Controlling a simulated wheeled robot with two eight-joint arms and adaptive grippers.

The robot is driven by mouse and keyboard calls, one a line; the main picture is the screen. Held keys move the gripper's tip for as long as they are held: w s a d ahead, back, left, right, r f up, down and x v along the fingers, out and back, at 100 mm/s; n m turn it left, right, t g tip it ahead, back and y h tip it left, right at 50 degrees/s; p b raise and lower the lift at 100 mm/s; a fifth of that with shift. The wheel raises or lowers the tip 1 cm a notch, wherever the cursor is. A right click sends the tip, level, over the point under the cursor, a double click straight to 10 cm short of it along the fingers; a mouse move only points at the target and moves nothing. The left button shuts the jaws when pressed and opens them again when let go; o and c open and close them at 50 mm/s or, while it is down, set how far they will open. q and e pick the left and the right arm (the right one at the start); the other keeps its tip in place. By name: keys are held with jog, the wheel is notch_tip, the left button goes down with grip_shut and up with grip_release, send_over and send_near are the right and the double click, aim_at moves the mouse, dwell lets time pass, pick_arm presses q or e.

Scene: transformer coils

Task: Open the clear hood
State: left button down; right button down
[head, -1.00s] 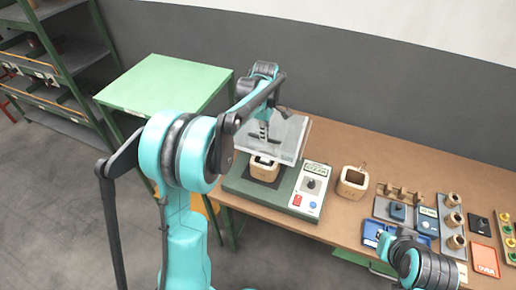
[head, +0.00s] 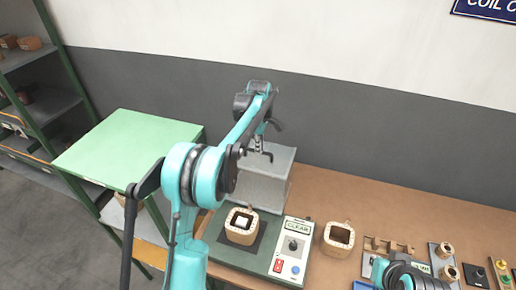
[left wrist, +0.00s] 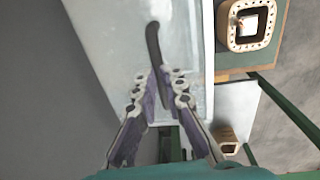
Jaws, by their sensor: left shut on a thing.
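The clear hood (head: 264,186) of the tester stands steeply tilted up at the back of the tester base (head: 225,256). My left gripper (head: 260,152) is shut on the hood's dark handle near its upper edge. In the left wrist view the fingers (left wrist: 162,82) close around the dark curved handle (left wrist: 153,42), with the hood's translucent panel (left wrist: 105,45) behind. A wooden coil (head: 241,227) with a white core sits uncovered on the tester; it also shows in the left wrist view (left wrist: 248,25). My right gripper is out of view; only part of that arm shows at the lower right.
The tester's control panel (head: 290,250) has a knob and buttons. A second coil (head: 338,237) stands to its right on the brown table (head: 375,219). A wooden rack (head: 388,246) and small coils are farther right. A green table (head: 130,148) stands at left.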

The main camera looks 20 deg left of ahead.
pick_arm(q)
jog(key=shift+d+f, duration=0.35)
jog(key=shift+f, duration=0.55)
jog(key=shift+w+a+f, duration=0.25)
jog(key=shift+w+a, duration=0.05)
jog(key=shift+w, duration=0.35)
jog(key=shift+r, duration=0.1)
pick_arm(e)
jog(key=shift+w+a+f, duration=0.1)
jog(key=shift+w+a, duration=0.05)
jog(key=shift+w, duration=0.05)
pick_arm(q)
jog(key=shift+d+r, duration=0.1)
jog(key=c, duration=1.6)
grip_release()
jog(key=shift+o, duration=0.6)
jog(key=shift+w+f, duration=0.35)
jog(key=shift+w, duration=0.25)
jog(key=shift+s+r, duration=0.25)
jog(key=shift+s, duration=0.05)
jog(key=shift+c, duration=0.5)
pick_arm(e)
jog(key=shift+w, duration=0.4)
pick_arm(q)
jog(key=shift+w, duration=0.1)
